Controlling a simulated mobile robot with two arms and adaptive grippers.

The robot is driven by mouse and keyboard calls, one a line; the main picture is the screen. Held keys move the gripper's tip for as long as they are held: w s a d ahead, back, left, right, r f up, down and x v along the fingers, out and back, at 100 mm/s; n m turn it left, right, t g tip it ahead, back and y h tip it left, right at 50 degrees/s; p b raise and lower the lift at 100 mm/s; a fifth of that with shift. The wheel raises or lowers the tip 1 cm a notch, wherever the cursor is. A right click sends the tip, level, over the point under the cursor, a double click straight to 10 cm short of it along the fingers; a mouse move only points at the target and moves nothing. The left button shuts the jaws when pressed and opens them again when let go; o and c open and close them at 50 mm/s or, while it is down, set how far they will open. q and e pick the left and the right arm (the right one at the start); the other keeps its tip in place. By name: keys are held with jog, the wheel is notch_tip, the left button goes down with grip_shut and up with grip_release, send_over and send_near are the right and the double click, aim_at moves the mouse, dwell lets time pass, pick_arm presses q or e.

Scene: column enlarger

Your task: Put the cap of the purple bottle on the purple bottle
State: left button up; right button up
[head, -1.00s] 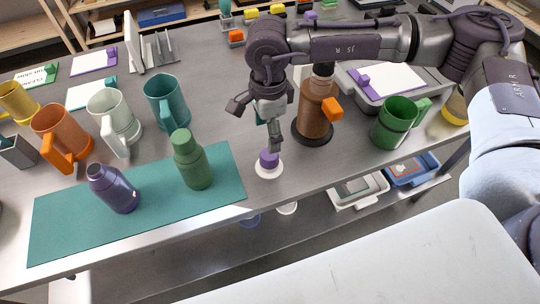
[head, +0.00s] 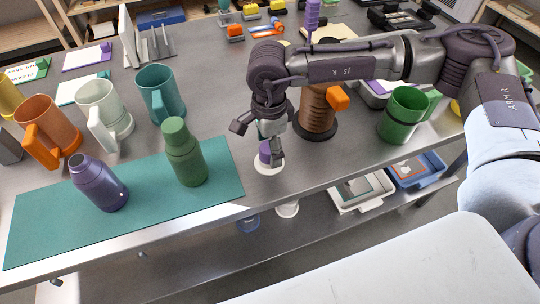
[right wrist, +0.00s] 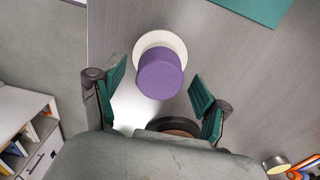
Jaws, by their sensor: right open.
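The purple cap (head: 265,153) rests on a white round disc (head: 265,168) near the front edge, right of the mat. In the right wrist view the cap (right wrist: 160,75) shows as a purple cylinder, with the disc (right wrist: 160,42) beneath. My right gripper (head: 264,140) points down over the cap and partly hides it. In the wrist view the gripper (right wrist: 159,90) is open, its teal pads apart with the cap between and slightly ahead of them. My left gripper is out of view.
A green bottle (head: 185,155) stands on the mat between the purple bottle and the cap. Mugs line the back left, and a green mug (head: 400,115) stands to the right.

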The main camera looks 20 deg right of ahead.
dwell(0.7)
jog(key=shift+b, duration=0.35)
jog(key=shift+b, duration=0.35)
grip_shut()
dwell(0.5)
jog(key=shift+r, duration=0.45)
dwell(0.4)
jog(key=shift+r+p, duration=1.15)
jog(key=shift+r, duration=1.15)
